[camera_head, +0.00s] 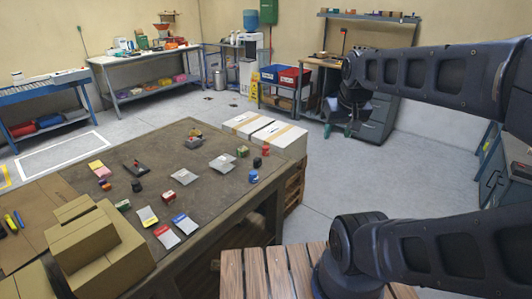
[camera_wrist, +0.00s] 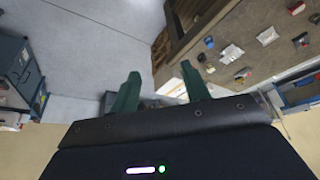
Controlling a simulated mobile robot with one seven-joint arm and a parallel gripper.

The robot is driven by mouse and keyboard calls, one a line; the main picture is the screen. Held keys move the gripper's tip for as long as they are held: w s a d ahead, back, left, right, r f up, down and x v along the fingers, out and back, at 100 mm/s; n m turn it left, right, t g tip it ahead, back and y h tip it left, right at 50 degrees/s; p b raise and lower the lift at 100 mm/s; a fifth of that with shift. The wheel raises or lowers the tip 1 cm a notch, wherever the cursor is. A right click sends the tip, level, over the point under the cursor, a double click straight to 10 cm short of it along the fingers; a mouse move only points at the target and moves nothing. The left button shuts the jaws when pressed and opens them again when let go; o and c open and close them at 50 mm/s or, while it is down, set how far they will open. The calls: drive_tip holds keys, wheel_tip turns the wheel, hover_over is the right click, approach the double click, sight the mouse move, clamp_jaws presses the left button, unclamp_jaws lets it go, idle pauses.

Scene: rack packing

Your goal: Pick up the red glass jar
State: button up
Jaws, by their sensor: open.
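A small red jar (camera_head: 265,150) stands near the right edge of the brown worktable (camera_head: 215,215) in the head view. A black jar (camera_head: 257,162) and a blue jar (camera_head: 253,176) stand close to it. My gripper (camera_head: 338,132) is raised to the right of the table, well apart from the red jar. Its two green fingers are spread with nothing between them, as the wrist view (camera_wrist: 160,85) also shows. In the wrist view the table's small items are tilted and tiny, and I cannot tell which is the red jar.
Several small packets, boxes and jars are spread over the table. Cardboard boxes (camera_head: 95,245) stand at its front left. White-topped boxes (camera_head: 265,130) on a pallet stand behind its right edge. A slatted wooden surface (camera_head: 255,270) is at the front. Open floor (camera_head: 330,180) lies right of the table.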

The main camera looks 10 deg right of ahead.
idle(0.3)
drive_tip(key=o, duration=0.4)
drive_tip(key=shift+o, duration=0.2)
